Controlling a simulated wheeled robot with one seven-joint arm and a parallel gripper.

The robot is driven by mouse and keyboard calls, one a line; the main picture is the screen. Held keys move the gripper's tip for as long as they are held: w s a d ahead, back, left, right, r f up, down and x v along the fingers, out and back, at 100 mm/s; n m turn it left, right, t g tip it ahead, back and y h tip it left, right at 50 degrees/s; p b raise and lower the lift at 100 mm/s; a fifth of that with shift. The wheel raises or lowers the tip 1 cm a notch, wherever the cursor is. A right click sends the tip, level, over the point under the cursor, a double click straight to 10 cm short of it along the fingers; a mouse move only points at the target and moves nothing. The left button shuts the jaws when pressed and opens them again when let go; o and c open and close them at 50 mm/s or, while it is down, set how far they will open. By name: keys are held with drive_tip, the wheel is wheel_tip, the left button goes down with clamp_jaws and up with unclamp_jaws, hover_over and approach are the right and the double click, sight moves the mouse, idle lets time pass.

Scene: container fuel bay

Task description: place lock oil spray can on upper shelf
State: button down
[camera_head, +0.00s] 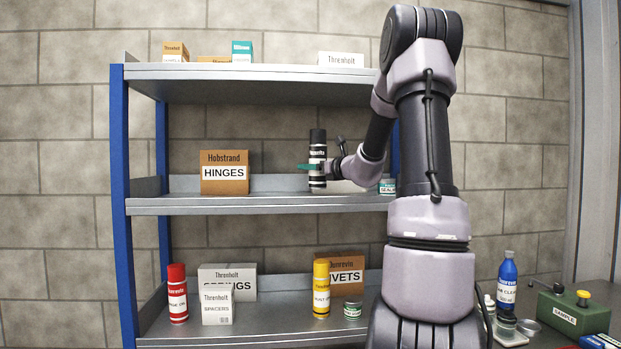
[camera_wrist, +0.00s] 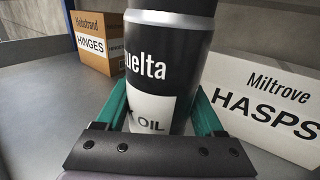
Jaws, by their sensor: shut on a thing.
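The lock oil spray can (camera_head: 317,158) is black and white with a black cap, and it is upright at the middle shelf (camera_head: 235,205). In the wrist view the can (camera_wrist: 168,60) shows part of its label, ending in "OIL", between the green fingers. My gripper (camera_head: 312,167) is shut on the can around its lower half; it also shows in the wrist view (camera_wrist: 160,118). The can's base is at about the shelf surface, and I cannot tell whether it touches. The upper board (camera_head: 250,72) of the rack carries several boxes.
A Hinges box (camera_head: 224,172) stands left of the can, and a Hasps box (camera_wrist: 265,105) is close on the right in the wrist view. A small tin (camera_head: 387,187) is near the shelf's right end. The lower shelf (camera_head: 260,332) holds cans and boxes. A bench with a green box (camera_head: 573,313) is at right.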

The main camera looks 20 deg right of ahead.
sight(312, 176)
drive_tip(key=shift+f, duration=1.35)
drive_tip(key=shift+f, duration=0.15)
unclamp_jaws()
